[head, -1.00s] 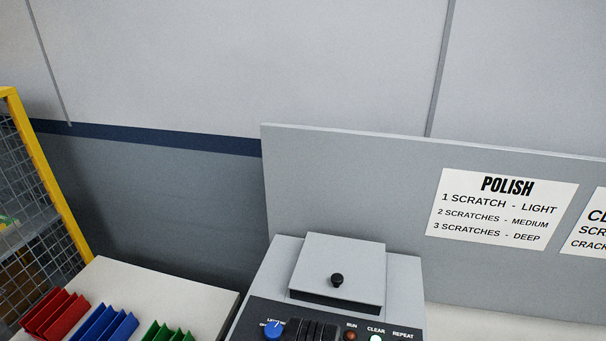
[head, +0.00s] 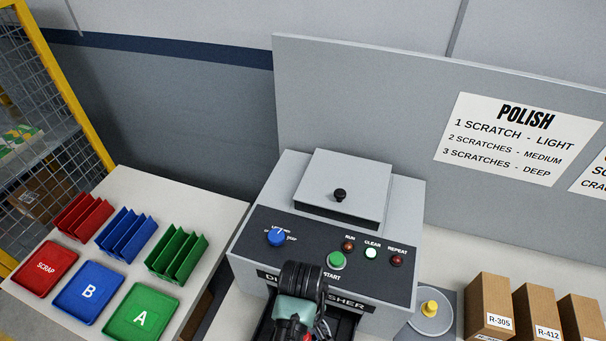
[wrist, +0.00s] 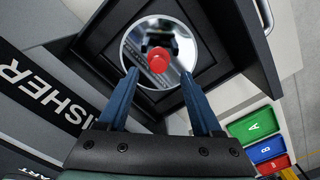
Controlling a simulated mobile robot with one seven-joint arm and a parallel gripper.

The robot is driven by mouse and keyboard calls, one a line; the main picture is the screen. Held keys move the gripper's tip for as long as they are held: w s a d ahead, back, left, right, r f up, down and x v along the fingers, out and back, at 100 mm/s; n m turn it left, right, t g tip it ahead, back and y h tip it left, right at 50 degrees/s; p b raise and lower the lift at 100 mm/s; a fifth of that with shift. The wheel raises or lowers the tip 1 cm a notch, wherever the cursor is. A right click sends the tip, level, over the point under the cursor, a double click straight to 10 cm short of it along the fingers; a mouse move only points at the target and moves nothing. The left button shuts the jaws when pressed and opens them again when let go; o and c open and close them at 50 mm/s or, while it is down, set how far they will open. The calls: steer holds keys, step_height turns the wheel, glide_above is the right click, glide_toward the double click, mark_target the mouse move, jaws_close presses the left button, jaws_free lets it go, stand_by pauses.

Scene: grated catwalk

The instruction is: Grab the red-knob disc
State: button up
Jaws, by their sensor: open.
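The red-knob disc shows in the wrist view as a shiny round disc with a red knob (wrist: 158,62) at its centre. It lies in a dark square recess or drawer (wrist: 98,40) of the polisher. My gripper (wrist: 160,78) is open, its two blue fingers on either side of the line to the knob. The knob appears just past the fingertips, and I see no contact. In the head view my arm's end covers most of the drawer area, so the disc cannot be made out clearly there.
The polisher (head: 335,235) has a black-knobbed lid, a blue dial and a green start button. A yellow-knob disc (head: 430,312) sits at its right, beside several brown boxes (head: 490,305). Red, blue and green trays (head: 135,310) and racks stand at the left.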

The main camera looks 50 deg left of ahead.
steer(key=shift+w+f, duration=0.1)
steer(key=shift+f, duration=1.7)
jaws_close()
